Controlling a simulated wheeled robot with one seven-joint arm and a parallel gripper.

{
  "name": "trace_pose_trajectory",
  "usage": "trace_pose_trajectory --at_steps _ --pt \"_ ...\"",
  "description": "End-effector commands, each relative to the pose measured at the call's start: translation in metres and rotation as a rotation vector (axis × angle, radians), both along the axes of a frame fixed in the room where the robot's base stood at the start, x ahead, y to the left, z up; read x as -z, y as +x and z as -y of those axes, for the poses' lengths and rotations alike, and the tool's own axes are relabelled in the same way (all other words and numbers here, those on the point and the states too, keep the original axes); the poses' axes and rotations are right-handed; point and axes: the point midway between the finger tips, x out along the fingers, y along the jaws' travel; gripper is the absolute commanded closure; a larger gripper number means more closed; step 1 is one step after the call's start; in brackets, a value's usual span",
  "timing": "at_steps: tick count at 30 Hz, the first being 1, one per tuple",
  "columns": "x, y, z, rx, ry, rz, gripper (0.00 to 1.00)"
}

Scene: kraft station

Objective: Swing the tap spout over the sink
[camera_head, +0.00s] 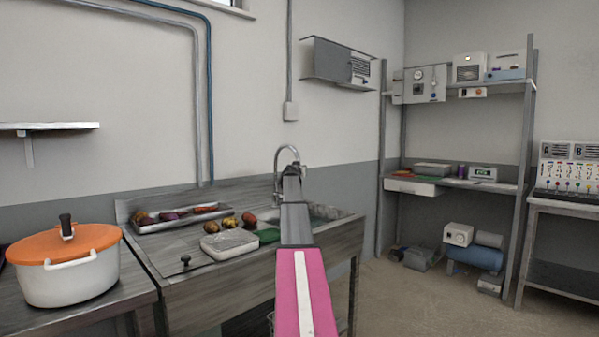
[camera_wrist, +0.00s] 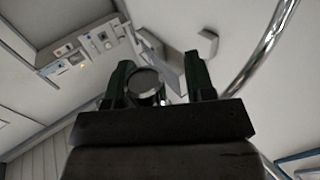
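The chrome tap (camera_head: 277,178) stands at the back of the sink counter, with its arched spout (camera_head: 287,148) curving over to the right. My arm reaches out to it, and my gripper (camera_head: 292,170) is near the spout's end, its fingers not clear in the head view. In the wrist view my gripper (camera_wrist: 160,82) has its two dark green fingers apart. A round chrome-rimmed end, apparently the spout outlet (camera_wrist: 146,84), shows between them, nearer the left finger. A chrome tube (camera_wrist: 266,58) curves at the right. The sink basin (camera_head: 326,212) is partly hidden behind my arm.
On the counter left of my arm are a tray (camera_head: 160,226) of vegetables, a grey box (camera_head: 229,244) and several loose vegetables. A white pot (camera_head: 66,280) with an orange lid stands at the left. A shelf rack (camera_head: 525,150) stands at the right, beyond open floor.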

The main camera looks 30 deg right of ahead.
Motion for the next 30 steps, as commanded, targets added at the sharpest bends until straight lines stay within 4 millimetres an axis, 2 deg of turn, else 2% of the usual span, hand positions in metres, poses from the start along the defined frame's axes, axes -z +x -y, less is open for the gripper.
trace_pose_trajectory --at_steps 8,14,22,30 --pt "0.001 -0.009 -0.007 0.001 -0.001 -0.001 0.5" --pt "0.001 -0.03 -0.027 0.001 0.0 0.0 0.5" --pt "0.001 -0.064 -0.064 -0.001 0.0 0.0 0.5" --pt "0.001 -0.076 -0.077 0.0 0.0 0.0 0.5"
